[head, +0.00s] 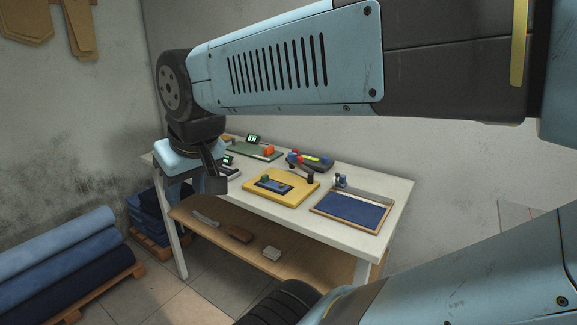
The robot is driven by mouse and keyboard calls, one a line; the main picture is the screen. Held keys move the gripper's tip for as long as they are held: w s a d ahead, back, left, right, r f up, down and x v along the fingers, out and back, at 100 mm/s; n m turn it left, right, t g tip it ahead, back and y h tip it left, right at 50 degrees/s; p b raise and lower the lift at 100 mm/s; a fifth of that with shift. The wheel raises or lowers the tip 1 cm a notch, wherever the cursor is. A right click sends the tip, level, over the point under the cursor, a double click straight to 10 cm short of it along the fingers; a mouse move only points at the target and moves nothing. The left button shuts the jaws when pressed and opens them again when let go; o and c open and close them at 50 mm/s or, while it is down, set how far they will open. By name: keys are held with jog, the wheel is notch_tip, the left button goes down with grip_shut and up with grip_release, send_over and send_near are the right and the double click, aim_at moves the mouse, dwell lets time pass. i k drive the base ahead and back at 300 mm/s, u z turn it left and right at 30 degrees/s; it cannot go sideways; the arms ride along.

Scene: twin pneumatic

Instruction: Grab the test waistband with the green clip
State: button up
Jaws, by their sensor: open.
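A dark blue denim strip, which looks like the test waistband (273,186), lies on a yellow board (290,197) in the middle of the white table. A small green piece, probably the green clip (265,178), stands at the strip's left end. It is too small to tell how it holds the cloth. My gripper (194,188) is open at the table's left end, pointing down, apart from and left of the yellow board. Its fingers hide part of the table's left edge, and I see nothing between them.
A framed tray (318,208) with blue cloth sits right of the board. Behind are a green board (242,151) with a small display and a dark device (312,160). Several items lie on the lower shelf (215,225).

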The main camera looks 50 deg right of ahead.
aim_at(265, 182)
jog(key=z, duration=2.2)
jog(key=k, duration=1.25)
jog(key=u, duration=0.45)
jog(key=i, duration=1.05)
jog(key=u, duration=0.1)
